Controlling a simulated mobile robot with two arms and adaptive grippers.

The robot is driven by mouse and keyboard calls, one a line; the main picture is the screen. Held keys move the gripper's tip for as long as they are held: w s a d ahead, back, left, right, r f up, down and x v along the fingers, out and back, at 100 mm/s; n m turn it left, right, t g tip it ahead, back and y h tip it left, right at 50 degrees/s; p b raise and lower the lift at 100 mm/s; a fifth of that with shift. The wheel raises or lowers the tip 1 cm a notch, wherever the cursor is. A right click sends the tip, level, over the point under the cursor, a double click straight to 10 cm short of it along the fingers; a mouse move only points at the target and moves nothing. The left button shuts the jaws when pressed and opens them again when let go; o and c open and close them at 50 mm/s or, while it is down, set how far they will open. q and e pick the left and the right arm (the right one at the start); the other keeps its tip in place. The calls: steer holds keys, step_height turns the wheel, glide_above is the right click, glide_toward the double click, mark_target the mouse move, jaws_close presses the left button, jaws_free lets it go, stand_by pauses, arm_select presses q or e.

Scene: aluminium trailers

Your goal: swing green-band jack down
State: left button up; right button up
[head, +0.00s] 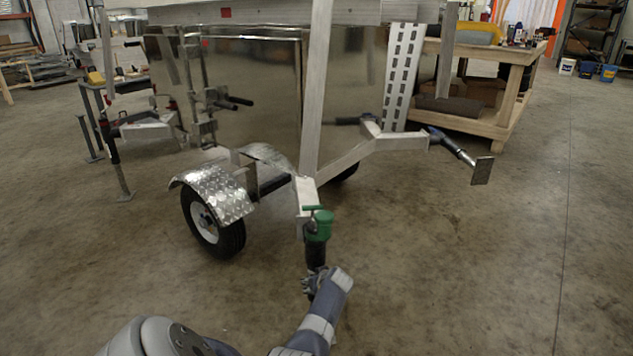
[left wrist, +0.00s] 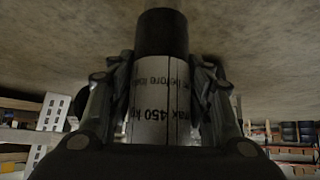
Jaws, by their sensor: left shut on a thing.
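The green-band jack (head: 318,226) is mounted at the front of the near trailer. Its green band and green handle show in the head view, with a black section below them. My left gripper (head: 317,279) is at the lower end of the jack, below the band. In the left wrist view, my left gripper's fingers (left wrist: 160,105) are closed on both sides of the jack's pale labelled tube (left wrist: 152,100), with a black collar beyond it. The gripper hides the jack's lower end in the head view. I cannot tell the jack's exact tilt. My right gripper is not in view.
The trailer's chequer-plate fender (head: 214,190) and wheel (head: 212,222) stand left of the jack. Another jack (head: 455,150) sticks out sideways at right with a square foot. A wooden workbench (head: 490,118) is behind. Concrete floor right of the jack is clear.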

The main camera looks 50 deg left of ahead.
mark_target(315, 262)
arm_select(q)
steer(key=o, duration=1.5)
steer(key=shift+s+a, duration=0.15)
steer(key=shift+s, duration=0.05)
steer(key=shift+d+r, duration=0.35)
steer(key=shift+d, duration=0.05)
steer(key=v, duration=1.1)
